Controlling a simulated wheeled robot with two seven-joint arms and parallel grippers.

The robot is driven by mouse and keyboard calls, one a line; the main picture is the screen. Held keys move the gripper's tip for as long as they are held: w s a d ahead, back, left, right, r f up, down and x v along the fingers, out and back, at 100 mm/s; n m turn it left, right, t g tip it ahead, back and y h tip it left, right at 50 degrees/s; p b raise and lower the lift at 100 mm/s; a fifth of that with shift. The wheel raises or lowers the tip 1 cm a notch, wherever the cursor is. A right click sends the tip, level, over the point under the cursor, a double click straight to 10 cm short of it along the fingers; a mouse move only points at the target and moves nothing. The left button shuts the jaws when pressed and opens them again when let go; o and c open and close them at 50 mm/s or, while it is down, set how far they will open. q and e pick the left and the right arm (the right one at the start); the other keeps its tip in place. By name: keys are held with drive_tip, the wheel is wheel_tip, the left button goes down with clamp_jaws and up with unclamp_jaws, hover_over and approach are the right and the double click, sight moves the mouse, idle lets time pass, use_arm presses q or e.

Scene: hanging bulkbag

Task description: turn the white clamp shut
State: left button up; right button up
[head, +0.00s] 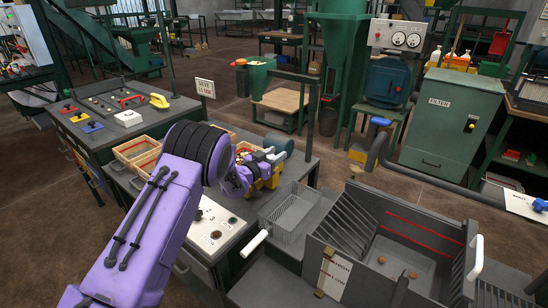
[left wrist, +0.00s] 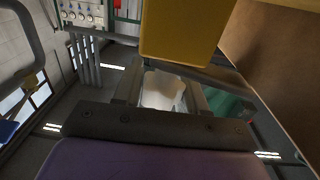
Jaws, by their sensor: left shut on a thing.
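My left gripper (head: 262,168) reaches in from the left on its purple arm, at the yellow fixture (head: 272,172) on the bench. In the left wrist view a white piece, the white clamp (left wrist: 163,90), sits between my two grey fingers (left wrist: 160,95), which are shut on it. A small white part of it shows beside the gripper in the head view (head: 275,155). The arm and gripper hide most of the fixture, and I cannot tell how far the clamp is turned. A yellow block (left wrist: 190,30) is close beyond the fingers in the left wrist view. My right gripper does not show.
A wire basket (head: 292,212) stands right of the fixture, and a large grey bin (head: 385,215) is at the lower right. Wooden trays (head: 135,150) lie behind my arm.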

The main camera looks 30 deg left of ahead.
use_arm(q)
drive_tip(key=shift+f, duration=0.1)
idle(0.4)
drive_tip(key=o, duration=1)
drive_tip(key=shift+c, duration=0.2)
drive_tip(key=shift+s, duration=0.1)
drive_tip(key=s+a+b, duration=0.1)
drive_tip(key=s+b, duration=0.1)
drive_tip(key=s, duration=0.8)
drive_tip(key=shift+s+a, duration=0.2)
drive_tip(key=shift+a, duration=0.1)
